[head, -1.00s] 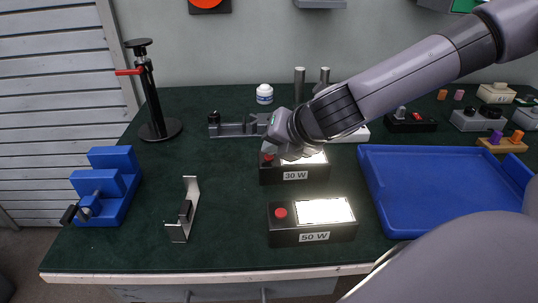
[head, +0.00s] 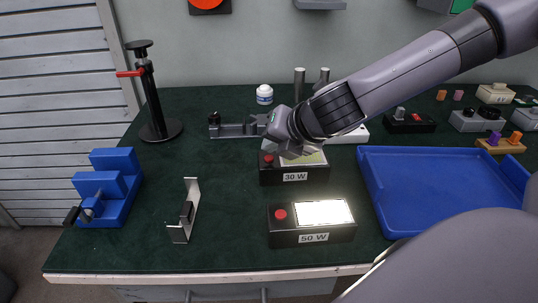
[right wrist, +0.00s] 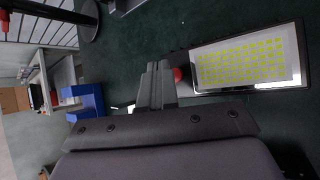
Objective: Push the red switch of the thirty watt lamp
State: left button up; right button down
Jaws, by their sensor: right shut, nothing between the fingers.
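The black thirty watt lamp (head: 294,176), labelled 30 W, lies on the green table top. Its light panel shows dull yellowish-green, and the panel with its yellow cells shows in the right wrist view (right wrist: 247,61). Its red switch (head: 268,158) is at the panel's left end and shows partly behind the fingers in the right wrist view (right wrist: 178,75). My right gripper (head: 271,150) is shut and empty, with its fingertips (right wrist: 157,75) right at the red switch. I cannot tell whether they touch it. My left gripper is not in view.
The 50 W lamp (head: 312,236), with a bright white panel and its own red switch (head: 281,214), lies nearer the front. A blue tray (head: 437,219) is on the right. A metal bracket (head: 188,211) and a blue stepped block (head: 105,187) stand on the left.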

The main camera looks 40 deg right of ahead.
aim_at(273, 161)
notch_tip(273, 161, up, 6)
jog(key=p, duration=0.5)
jog(key=shift+p, duration=0.3)
jog(key=shift+s, duration=0.1)
